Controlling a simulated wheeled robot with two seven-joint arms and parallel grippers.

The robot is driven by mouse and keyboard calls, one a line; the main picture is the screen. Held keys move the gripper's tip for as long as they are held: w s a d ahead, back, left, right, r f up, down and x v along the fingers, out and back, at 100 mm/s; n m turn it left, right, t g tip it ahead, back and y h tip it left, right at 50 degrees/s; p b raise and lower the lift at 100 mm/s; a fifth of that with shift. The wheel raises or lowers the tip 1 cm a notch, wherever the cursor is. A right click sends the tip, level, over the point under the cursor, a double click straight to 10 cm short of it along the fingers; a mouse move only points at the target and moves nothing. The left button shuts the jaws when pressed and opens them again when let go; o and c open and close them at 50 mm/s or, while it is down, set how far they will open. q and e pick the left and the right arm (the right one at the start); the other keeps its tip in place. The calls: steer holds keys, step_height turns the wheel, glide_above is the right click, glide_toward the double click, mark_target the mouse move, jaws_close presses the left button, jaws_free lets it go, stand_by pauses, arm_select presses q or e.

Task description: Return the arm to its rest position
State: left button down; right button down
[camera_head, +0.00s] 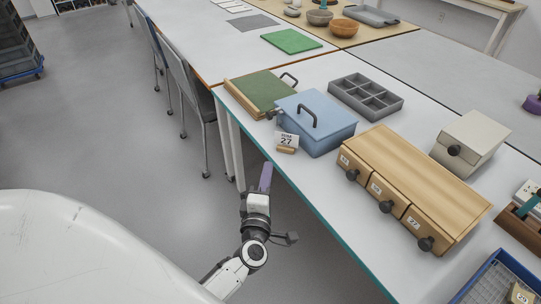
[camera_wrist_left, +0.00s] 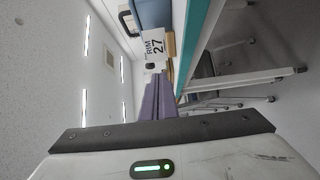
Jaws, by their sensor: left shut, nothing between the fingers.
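My left arm comes in at the lower left of the head view. Its gripper (camera_head: 266,176) points up and away, beside the near edge of the table and over the floor. The purple fingers are together and empty. They also show in the left wrist view (camera_wrist_left: 158,98), with the small card marked RIM 27 (camera_wrist_left: 156,46) beyond them. That card stands on a wooden block on the table in the head view (camera_head: 287,140). My right gripper is not in view.
The white table (camera_head: 330,190) holds a blue lidded box (camera_head: 318,122), a green-lidded box (camera_head: 262,93), a grey compartment tray (camera_head: 366,95) and a wooden drawer unit (camera_head: 420,185). Chairs (camera_head: 190,85) stand along its far left side. The floor (camera_head: 110,130) at left is clear.

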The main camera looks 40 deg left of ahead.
arm_select(q)
steer(key=s+d+f+m+g+h, duration=0.1)
steer(key=s+d+f+m+h, duration=0.2)
steer(key=s+d+m+h, duration=0.35)
steer(key=s+d+f+m+g+h, duration=0.1)
steer(key=s+d+f+m+h, duration=0.25)
steer(key=d+m, duration=0.55)
steer(key=s+f+m+g, duration=0.5)
steer(key=s+f+m, duration=0.2)
steer(key=s, duration=0.5)
steer(key=shift+f+m+g, duration=0.3)
steer(key=shift+f+m, duration=0.05)
steer(key=shift+m, duration=0.9)
steer(key=shift+a, duration=0.1)
